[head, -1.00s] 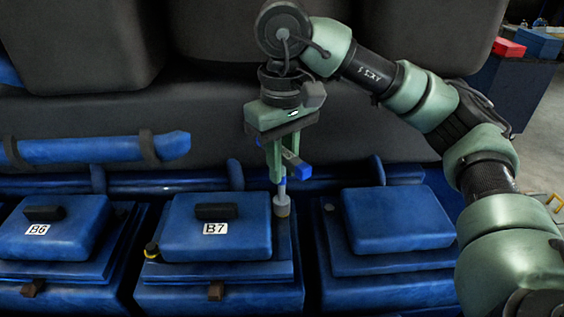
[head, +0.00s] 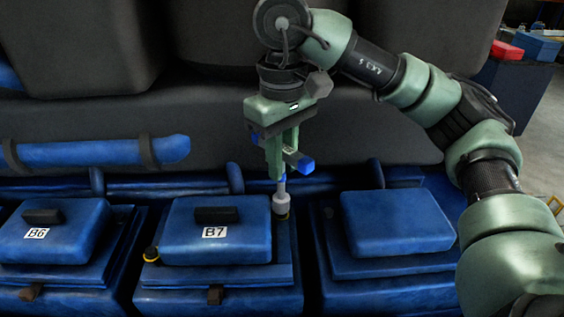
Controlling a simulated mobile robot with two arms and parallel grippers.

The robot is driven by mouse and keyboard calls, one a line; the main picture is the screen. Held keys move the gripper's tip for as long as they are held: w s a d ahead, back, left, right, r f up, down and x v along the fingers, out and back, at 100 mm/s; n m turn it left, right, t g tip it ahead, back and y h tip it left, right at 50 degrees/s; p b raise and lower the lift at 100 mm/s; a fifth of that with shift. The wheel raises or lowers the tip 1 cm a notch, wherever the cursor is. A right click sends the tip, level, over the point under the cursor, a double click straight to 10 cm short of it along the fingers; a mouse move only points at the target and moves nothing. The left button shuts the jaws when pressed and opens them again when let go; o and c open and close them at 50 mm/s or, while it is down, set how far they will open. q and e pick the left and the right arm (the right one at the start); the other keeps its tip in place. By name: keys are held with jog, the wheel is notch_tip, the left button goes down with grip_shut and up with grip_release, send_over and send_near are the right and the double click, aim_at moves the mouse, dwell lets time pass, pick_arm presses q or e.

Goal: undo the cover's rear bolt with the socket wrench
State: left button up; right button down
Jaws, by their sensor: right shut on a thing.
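My right gripper (head: 276,170) is shut on the socket wrench (head: 299,160), which has blue parts and a pale grey socket (head: 281,203) pointing down. The socket is upright at the rear right corner of the blue cover labelled B7 (head: 232,247). My left gripper is not in view.
The cover labelled B6 (head: 65,250) stands to the left and an unlabelled blue cover (head: 398,228) to the right. A blue pipe (head: 95,151) runs behind at left. Large dark engine bodies close off the back.

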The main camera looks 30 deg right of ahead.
jog(key=m, duration=0.3)
jog(key=shift+m, duration=0.4)
jog(key=m, duration=0.3)
jog(key=shift+m, duration=0.3)
jog(key=m, duration=0.7)
jog(key=shift+a, duration=0.1)
jog(key=shift+f, duration=0.1)
